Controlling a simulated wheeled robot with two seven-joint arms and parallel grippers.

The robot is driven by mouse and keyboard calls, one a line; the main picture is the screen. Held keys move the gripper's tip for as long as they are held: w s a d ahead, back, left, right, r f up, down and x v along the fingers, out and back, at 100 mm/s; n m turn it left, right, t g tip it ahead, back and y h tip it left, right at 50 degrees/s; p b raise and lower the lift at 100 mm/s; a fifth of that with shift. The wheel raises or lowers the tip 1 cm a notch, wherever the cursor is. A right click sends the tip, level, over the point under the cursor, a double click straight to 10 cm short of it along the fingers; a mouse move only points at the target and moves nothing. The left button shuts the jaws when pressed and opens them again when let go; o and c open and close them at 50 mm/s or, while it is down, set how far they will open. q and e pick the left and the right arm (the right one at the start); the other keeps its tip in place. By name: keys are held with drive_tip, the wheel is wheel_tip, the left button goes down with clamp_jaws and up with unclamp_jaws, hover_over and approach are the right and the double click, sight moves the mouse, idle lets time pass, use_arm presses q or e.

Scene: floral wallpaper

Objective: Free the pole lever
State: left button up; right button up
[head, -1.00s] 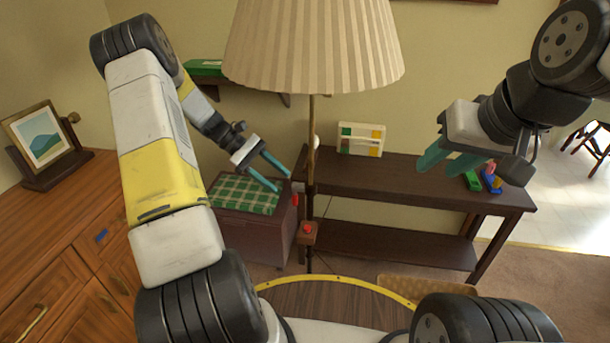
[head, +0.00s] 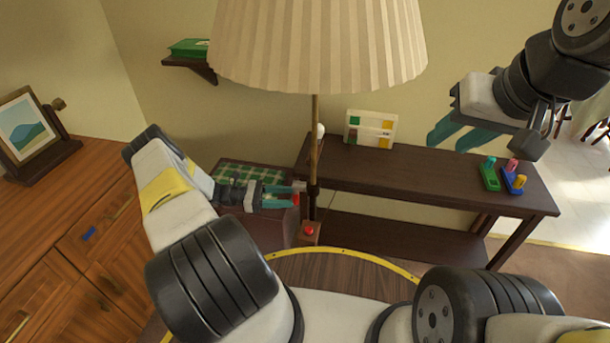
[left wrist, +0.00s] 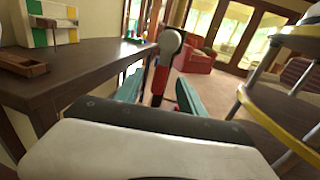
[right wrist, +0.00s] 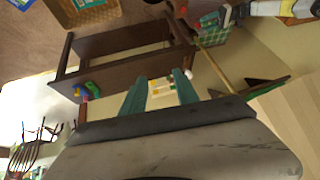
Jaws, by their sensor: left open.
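A red piece (head: 296,199) shows beside the pole at my left fingertips. My left gripper (head: 293,196) is open there. In the left wrist view, a red grip (left wrist: 160,78) with a rounded grey-white end (left wrist: 171,42) stands between the spread teal fingers (left wrist: 159,92). I cannot tell whether they touch it. The red grip's lower part is hidden by my gripper. My right gripper (head: 455,135) is open, empty and raised at the right.
A dark console table (head: 430,180) stands behind the pole, holding a coloured panel (head: 370,129) and small peg toys (head: 514,180). A box with a red button (head: 309,231) is low on the pole. A chest with a green checked cloth (head: 240,175) is at the left.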

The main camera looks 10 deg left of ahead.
sight(296, 197)
use_arm(q)
drive_tip(key=shift+w+d, duration=0.15)
drive_tip(key=shift+d, duration=0.8)
drive_tip(key=shift+w+d, duration=0.15)
drive_tip(key=shift+d, duration=0.8)
clamp_jaws()
